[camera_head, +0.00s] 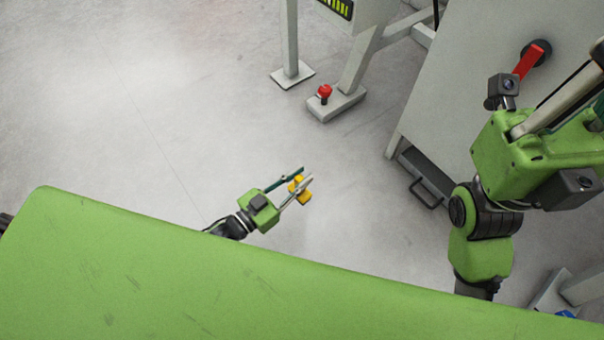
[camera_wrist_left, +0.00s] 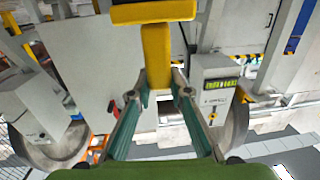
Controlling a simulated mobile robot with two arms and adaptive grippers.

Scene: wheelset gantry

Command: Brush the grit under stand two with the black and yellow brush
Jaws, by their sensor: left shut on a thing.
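The black and yellow brush (camera_head: 304,194) is in the fingers of my left gripper (camera_head: 306,174), held out over the pale floor in the head view. In the left wrist view, my left gripper (camera_wrist_left: 161,88) is shut on the yellow handle of the brush (camera_wrist_left: 156,50). I cannot make out any grit, and no stand is marked as two.
A grey frame foot (camera_head: 337,104) with a red button stands on the floor, beside a post on a plate (camera_head: 292,74). A large grey cabinet (camera_head: 462,75) with a red handle (camera_head: 528,61) is at the right. Open floor (camera_head: 130,110) lies to the left.

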